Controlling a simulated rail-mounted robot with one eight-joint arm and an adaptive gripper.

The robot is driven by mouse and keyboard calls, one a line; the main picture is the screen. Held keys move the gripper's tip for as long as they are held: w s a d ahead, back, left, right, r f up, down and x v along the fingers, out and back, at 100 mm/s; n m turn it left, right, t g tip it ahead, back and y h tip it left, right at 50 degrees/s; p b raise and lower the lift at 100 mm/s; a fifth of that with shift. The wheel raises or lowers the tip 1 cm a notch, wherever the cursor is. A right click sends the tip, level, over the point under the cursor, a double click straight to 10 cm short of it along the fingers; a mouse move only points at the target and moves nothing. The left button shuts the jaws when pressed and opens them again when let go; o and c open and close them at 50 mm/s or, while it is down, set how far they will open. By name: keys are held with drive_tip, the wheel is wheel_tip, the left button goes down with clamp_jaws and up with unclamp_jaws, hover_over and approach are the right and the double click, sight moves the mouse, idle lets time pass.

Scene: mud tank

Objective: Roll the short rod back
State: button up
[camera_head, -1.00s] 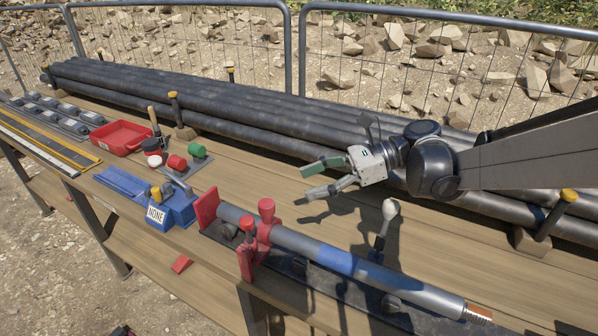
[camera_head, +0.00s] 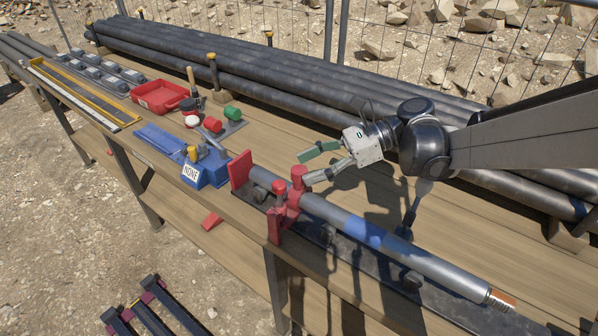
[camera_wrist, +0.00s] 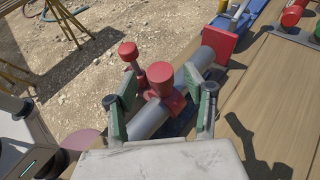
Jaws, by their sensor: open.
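The short rod (camera_head: 402,254) is a grey tube with a blue band and a copper-coloured threaded right end. It lies along a dark bench rail, its left end near a red upright plate (camera_head: 241,171). A red clamp (camera_head: 291,201) with two knobs sits around the rod near that plate. My gripper (camera_head: 316,163) is open and empty, by the clamp's taller knob. In the wrist view, the green-padded fingers of my gripper (camera_wrist: 160,97) are spread to either side of the rod (camera_wrist: 150,118) and clamp (camera_wrist: 163,90). The height gap is hard to judge.
Long dark pipes (camera_head: 270,75) lie along the back of the bench, held by yellow-capped posts. A blue block marked NONE (camera_head: 207,171), a red tray (camera_head: 160,96) and red and green pieces stand left. Bare wood (camera_head: 265,135) lies between pipes and rod.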

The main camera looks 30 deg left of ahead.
drive_tip(key=shift+x, duration=1.45)
clamp_jaws()
